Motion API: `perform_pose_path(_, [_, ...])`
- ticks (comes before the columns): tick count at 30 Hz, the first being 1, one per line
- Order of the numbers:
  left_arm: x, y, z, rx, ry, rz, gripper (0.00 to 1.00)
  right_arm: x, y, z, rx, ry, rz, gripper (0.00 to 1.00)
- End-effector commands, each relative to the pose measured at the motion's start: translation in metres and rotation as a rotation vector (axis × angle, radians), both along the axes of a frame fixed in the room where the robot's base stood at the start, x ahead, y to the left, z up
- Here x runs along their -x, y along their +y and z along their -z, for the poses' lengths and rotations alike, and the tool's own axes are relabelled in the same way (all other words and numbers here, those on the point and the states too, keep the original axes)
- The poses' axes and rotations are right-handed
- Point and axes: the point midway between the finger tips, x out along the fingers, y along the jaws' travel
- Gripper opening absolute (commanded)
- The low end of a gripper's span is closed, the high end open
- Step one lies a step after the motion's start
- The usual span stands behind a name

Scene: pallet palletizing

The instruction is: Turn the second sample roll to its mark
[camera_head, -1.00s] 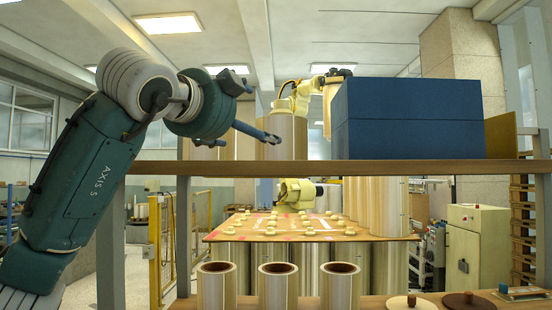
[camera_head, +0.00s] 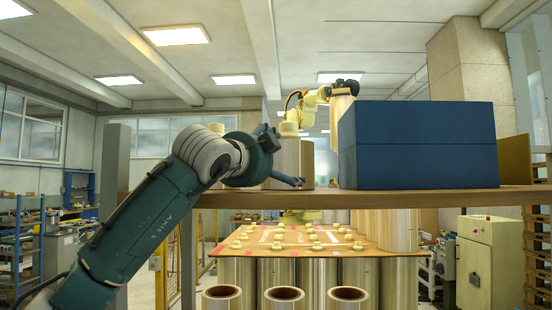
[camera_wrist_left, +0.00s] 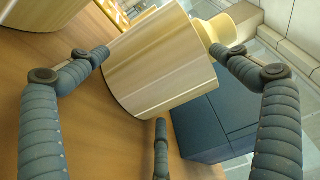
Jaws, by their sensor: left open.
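A pale, shiny sample roll (camera_head: 293,157) stands on the wooden shelf (camera_head: 400,199), left of the blue box (camera_head: 418,145). My left gripper (camera_head: 290,183) is open at the roll's lower front, low above the shelf, in the head view. In the left wrist view the roll (camera_wrist_left: 160,62) lies ahead, between the spread fingers of the left gripper (camera_wrist_left: 160,55); I cannot tell whether they touch it. I see no clear mark on it. Part of another roll (camera_wrist_left: 40,12) shows at the upper left. My right gripper is not in view.
The blue box closes off the shelf's right side. A yellow robot arm (camera_head: 308,105) reaches in behind, by a tall roll (camera_head: 341,112). Below the shelf, a board with pale knobs (camera_head: 290,240) lies on rolls. Three open-cored rolls (camera_head: 284,299) stand in front.

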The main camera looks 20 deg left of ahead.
Motion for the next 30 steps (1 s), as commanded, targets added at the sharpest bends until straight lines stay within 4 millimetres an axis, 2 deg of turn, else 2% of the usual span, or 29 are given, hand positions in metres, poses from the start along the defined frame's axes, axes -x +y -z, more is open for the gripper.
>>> perform_pose_path(8, [-0.0017, -0.0003, 0.0004, 0.000, -0.001, 0.000, 1.00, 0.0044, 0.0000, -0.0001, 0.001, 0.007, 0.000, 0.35])
perform_pose_path(19, [-0.0028, 0.0004, 0.0036, -0.002, 0.007, -0.002, 0.28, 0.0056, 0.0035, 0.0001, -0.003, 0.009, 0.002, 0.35])
perform_pose_path(22, [-0.0037, 0.0005, 0.0059, -0.002, 0.011, -0.003, 0.24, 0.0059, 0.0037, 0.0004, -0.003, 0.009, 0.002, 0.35])
perform_pose_path(30, [-0.0084, 0.0009, 0.0081, -0.002, 0.020, 0.002, 0.23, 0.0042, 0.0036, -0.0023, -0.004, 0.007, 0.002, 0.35])
